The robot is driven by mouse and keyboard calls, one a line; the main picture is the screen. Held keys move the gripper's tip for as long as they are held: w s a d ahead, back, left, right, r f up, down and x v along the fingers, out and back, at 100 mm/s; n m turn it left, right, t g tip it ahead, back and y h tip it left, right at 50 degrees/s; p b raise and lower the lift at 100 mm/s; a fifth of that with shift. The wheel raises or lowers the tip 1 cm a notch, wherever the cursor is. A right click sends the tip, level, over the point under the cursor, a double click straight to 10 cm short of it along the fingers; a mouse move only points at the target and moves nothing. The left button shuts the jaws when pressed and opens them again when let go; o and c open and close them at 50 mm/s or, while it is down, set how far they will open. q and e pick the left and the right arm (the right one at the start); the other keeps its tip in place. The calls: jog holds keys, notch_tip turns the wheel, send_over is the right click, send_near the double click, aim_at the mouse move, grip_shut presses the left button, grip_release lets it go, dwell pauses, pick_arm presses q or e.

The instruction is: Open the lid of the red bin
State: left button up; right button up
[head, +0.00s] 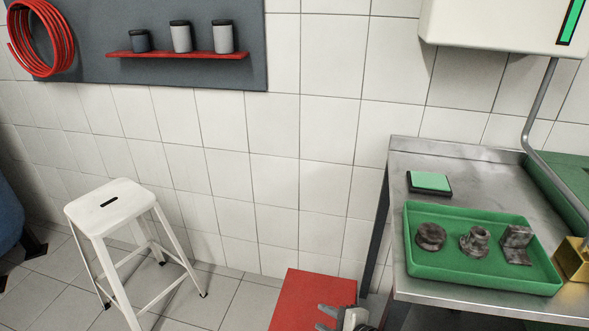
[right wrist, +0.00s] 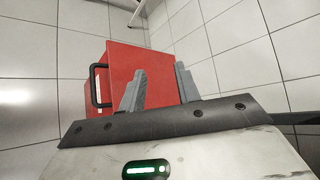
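The red bin (head: 308,292) stands on the floor at the bottom centre of the head view, left of the metal bench, and its flat red top looks closed. In the right wrist view the bin (right wrist: 160,65) shows beyond my fingers, with a black bar handle (right wrist: 96,86) on its left side. My right gripper (head: 320,317) is at the bin's near right part in the head view. In the right wrist view it (right wrist: 160,72) is open, with nothing between its fingers. I cannot tell whether it touches the bin. My left gripper is not in view.
A metal bench (head: 440,165) stands right of the bin, holding a green tray (head: 480,281) with several dark parts. A white stool (head: 108,206) stands at the left. The tiled wall (head: 272,130) is behind the bin. The floor between stool and bin is clear.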

jog(key=s+a+r+n+g+y, duration=0.1)
jog(key=s+a+r+n+g, duration=0.1)
jog(key=s+a+r+n, duration=0.35)
jog(key=s+a+r+n+g+y, duration=0.1)
jog(key=s+a+r+n+g, duration=0.15)
jog(key=s+n, duration=0.55)
jog(key=s+d+r+n+g+h, duration=0.1)
jog(key=s+d+r+n+h, duration=0.2)
jog(key=s+d+h, duration=0.45)
jog(key=s+d+r+n+g+h, duration=0.1)
jog(key=s+d+r+n+h, duration=0.2)
jog(key=d, duration=0.7)
jog(key=w+a+f+t+y, duration=0.3)
jog(key=w+a+f+t, duration=0.2)
jog(key=f, duration=0.1)
jog(key=shift+y, duration=0.35)
jog(key=shift+w+a+f+t+y, duration=0.15)
jog(key=shift+a+f+t+y, duration=0.2)
jog(key=shift+t, duration=0.5)
jog(key=shift+r, duration=0.1)
